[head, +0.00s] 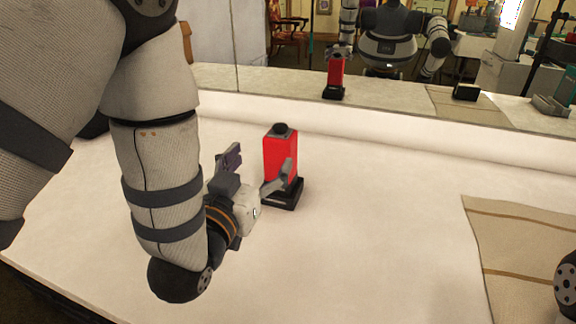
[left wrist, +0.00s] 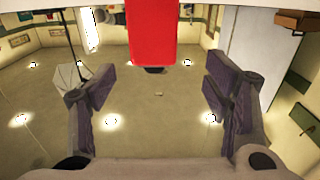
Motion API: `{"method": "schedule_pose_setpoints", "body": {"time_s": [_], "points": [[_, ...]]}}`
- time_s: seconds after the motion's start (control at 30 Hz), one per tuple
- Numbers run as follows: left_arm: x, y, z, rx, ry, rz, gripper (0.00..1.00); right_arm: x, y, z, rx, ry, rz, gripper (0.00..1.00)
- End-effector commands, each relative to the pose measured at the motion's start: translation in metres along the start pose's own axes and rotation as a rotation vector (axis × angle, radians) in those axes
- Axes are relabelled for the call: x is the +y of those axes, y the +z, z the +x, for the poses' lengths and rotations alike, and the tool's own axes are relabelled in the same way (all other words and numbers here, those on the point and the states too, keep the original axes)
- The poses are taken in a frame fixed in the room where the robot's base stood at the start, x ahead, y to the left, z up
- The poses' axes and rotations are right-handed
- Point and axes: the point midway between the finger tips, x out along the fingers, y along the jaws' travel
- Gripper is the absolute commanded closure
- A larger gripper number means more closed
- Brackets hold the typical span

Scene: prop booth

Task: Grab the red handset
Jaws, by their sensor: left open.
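The red handset (head: 280,156) stands upright in a black base on the white surface, with a dark knob on its top. In the left wrist view the red handset (left wrist: 153,36) hangs in from the top edge, between the two fingers but beyond their tips. My left gripper (head: 259,165) is open beside the handset; one finger is left of it and the other overlaps its lower right in the head view. The open fingers of my left gripper (left wrist: 158,84) show nothing held between them. My right gripper is out of view.
A mirror (head: 400,98) behind the white surface (head: 370,220) reflects my body and the handset. A beige striped cloth (head: 520,245) lies at the right. The white surface between the handset and the cloth is clear.

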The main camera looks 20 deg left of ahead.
Motion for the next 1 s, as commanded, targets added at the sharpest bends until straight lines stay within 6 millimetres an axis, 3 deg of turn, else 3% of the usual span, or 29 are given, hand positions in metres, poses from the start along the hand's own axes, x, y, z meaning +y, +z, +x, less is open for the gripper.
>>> {"method": "schedule_pose_setpoints", "body": {"time_s": [0.1,0.5,0.77,1.0], "points": [[0.001,0.001,0.027,0.002,0.001,0.0,0.29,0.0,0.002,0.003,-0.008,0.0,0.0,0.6],[0.009,0.01,0.089,-0.001,0.0,-0.001,0.29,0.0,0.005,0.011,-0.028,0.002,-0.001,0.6],[0.008,0.008,0.095,-0.001,0.0,0.0,0.29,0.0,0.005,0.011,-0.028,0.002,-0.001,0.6],[0.008,0.008,0.095,-0.001,0.0,0.0,0.81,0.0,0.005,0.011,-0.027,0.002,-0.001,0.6]]}}
